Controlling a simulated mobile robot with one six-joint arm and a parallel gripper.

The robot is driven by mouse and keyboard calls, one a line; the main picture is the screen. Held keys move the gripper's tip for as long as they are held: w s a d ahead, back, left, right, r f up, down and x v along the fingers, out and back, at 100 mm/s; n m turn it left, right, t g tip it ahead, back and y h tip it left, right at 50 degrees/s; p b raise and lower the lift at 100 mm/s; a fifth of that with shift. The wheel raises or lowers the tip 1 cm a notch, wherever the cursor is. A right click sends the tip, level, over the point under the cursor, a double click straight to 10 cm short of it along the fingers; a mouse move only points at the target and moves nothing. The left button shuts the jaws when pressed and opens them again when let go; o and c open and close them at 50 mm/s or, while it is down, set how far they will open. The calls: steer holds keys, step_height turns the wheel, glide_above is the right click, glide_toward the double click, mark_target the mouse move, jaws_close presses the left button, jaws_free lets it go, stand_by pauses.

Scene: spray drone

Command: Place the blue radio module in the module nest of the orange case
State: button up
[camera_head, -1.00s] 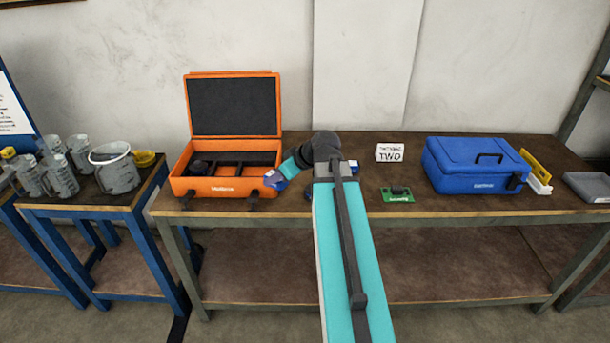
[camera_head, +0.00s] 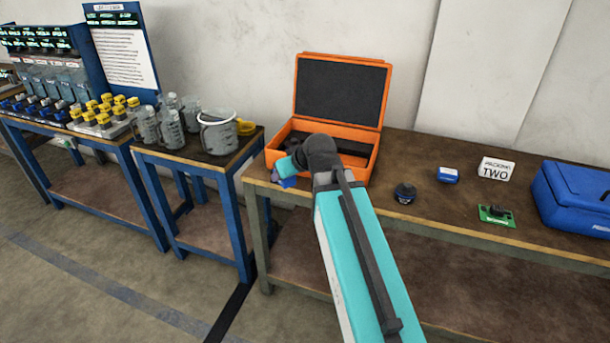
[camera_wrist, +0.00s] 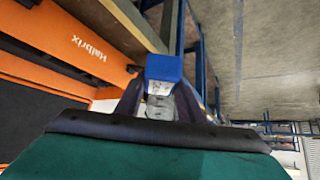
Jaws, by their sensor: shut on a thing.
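The orange case (camera_head: 345,60) stands open on the bench, lid raised at the back. Its tray has dark compartments, partly hidden by my arm, and I cannot make out the module nest. My gripper (camera_head: 287,178) is at the case's left front corner, outside the tray. It is shut on the blue radio module (camera_head: 288,183), mostly hidden there. In the wrist view the module (camera_wrist: 163,68) shows blue with a pale label, between the fingers (camera_wrist: 160,103). The case's orange front (camera_wrist: 75,42) is to its left, apart from it.
To the right on the bench are a dark round part (camera_head: 405,193), a small blue-and-white box (camera_head: 448,174), a white "TWO" sign (camera_head: 496,168), a green board (camera_head: 496,215) and a blue case (camera_head: 575,195). Left, a separate table holds jugs and a bucket (camera_head: 218,133).

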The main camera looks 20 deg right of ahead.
steer(key=shift+w+a+r+m, duration=0.15)
steer(key=shift+a+m, duration=0.15)
steer(key=shift+a, duration=0.15)
steer(key=shift+w+r+m+h, duration=0.1)
steer(key=shift+w+m+h, duration=0.05)
steer(key=shift+m+h, duration=0.3)
steer(key=shift+w+d+r+m+t+h, duration=0.2)
steer(key=shift+d+m+h, duration=0.1)
steer(key=shift+m+h, duration=0.2)
steer(key=shift+w+d+r+m+t+h, duration=0.1)
steer(key=shift+d+r+m+h, duration=0.15)
steer(key=shift+m+h, duration=0.15)
